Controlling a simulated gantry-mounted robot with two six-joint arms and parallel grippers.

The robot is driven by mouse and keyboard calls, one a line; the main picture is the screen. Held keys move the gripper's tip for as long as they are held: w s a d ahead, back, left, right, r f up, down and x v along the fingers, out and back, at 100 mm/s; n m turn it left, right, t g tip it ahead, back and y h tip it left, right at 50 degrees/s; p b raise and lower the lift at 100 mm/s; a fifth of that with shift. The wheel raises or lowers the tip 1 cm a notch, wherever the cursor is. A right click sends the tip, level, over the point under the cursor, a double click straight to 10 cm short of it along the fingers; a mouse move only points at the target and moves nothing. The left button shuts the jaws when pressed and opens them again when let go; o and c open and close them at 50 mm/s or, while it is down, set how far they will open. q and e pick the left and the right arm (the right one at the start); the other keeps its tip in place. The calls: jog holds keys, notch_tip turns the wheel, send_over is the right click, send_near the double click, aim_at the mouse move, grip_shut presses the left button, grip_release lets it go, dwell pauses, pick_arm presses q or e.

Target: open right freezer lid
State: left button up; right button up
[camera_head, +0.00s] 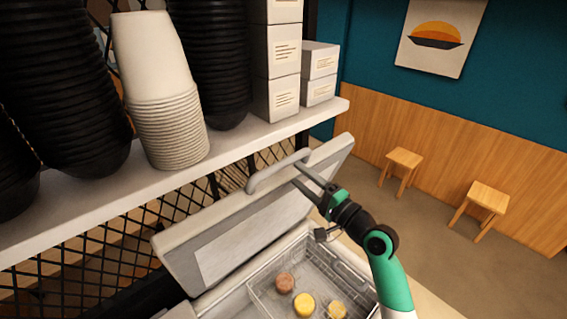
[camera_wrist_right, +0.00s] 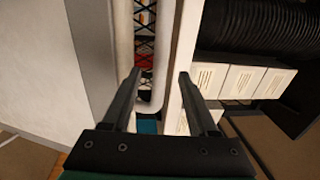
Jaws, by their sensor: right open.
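The freezer lid (camera_head: 178,262) stands raised and tilted up in the head view, with its pale inner panel facing the open freezer. Its light grey bar handle (camera_head: 262,180) runs along the upper edge. My right gripper (camera_head: 296,174) is open at the right end of this handle. In the right wrist view, the handle (camera_wrist_right: 151,92) shows between the two spread fingers of the right gripper (camera_wrist_right: 156,76); I cannot tell whether either finger touches it. My left gripper is not in view.
A wire basket (camera_head: 262,298) inside the freezer holds round patties, brown and yellow. Above the lid, a white shelf (camera_head: 225,148) carries black bowl stacks, white cups (camera_head: 165,110) and white boxes (camera_head: 275,65). Two wooden stools (camera_head: 405,158) stand on open floor at right.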

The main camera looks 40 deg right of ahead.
aim_at(284, 163)
jog(key=w, duration=0.4)
jog(key=w+r, duration=0.1)
jog(key=w, duration=0.1)
jog(key=shift+w, duration=0.35)
grip_shut()
jog(key=shift+f, duration=0.1)
dwell(0.9)
